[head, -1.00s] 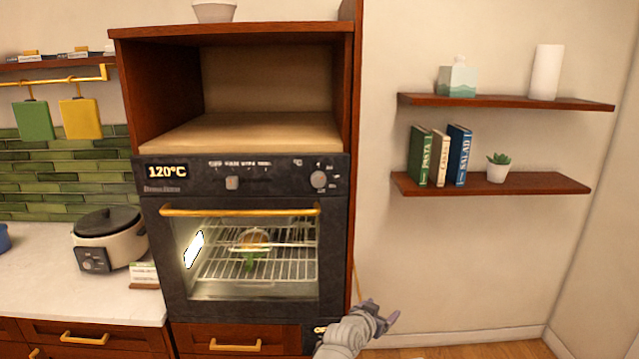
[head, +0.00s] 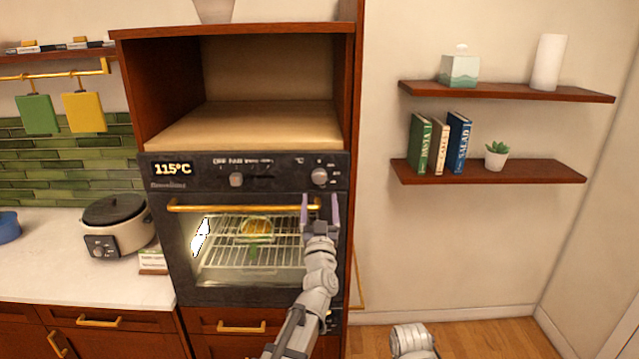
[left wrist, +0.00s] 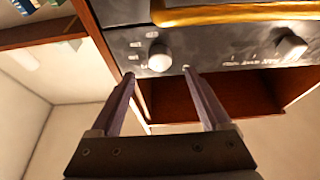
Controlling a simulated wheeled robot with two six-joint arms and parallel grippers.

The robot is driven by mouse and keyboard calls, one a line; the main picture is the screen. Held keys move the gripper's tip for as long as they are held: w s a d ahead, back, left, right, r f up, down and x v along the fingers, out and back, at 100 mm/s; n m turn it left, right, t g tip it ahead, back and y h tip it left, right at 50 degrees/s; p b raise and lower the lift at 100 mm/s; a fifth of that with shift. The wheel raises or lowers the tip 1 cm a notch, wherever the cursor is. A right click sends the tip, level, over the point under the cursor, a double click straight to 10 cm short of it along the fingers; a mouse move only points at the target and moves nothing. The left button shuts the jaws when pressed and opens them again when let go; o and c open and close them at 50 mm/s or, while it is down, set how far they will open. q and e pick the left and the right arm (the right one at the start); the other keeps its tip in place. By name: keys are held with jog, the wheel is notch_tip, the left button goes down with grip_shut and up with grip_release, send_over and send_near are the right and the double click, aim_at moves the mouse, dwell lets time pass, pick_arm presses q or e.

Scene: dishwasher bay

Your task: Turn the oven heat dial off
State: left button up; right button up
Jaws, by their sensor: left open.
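The dark oven (head: 165,240) has two knobs on its top panel. A round grey dial (head: 319,176) sits at the right, beside a °C mark and small markings too small to read. A second knob (head: 236,180) sits below printed mode words starting with OFF. The display (head: 172,169) reads 115°C. My left gripper (head: 320,197) is open and empty, its fingers pointing up just below the right dial. The left wrist view, turned upside down, shows the round dial (left wrist: 160,58) in line with the gap between the open fingers (left wrist: 160,77), not visibly gripped. My right gripper is out of view.
The gold oven door handle (head: 245,207) runs just below the panel, close to my left gripper. A dish (head: 256,228) sits on the rack behind the glass. Shelves (head: 490,172) with books and a plant hang at the right. The wall below them is clear.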

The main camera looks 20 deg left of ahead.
aim_at(321, 180)
pick_arm(q)
jog(key=p+x, duration=0.2)
jog(key=x, duration=0.4)
jog(key=shift+w+a, duration=0.1)
jog(key=shift+w, duration=0.2)
jog(key=shift+c, duration=0.3)
grip_shut()
jog(key=shift+n, duration=0.4)
jog(key=n+y, duration=0.1)
jog(key=n+g+y, duration=0.1)
jog(key=n, duration=0.1)
jog(key=n+p, duration=0.1)
jog(key=n, duration=0.1)
jog(key=shift+d+r+g+y, duration=0.15)
jog(key=shift+d+g+y, duration=0.15)
jog(key=shift+y, duration=0.1)
jog(key=n+g+y, duration=0.1)
jog(key=n, duration=0.1)
jog(key=n+y+p, duration=0.1)
jog(key=n, duration=0.2)
jog(key=shift+w+d+r+n+g+p, duration=0.1)
jog(key=shift+n+g+p, duration=0.2)
jog(key=shift+g, duration=0.1)
jog(key=shift+n, duration=0.4)
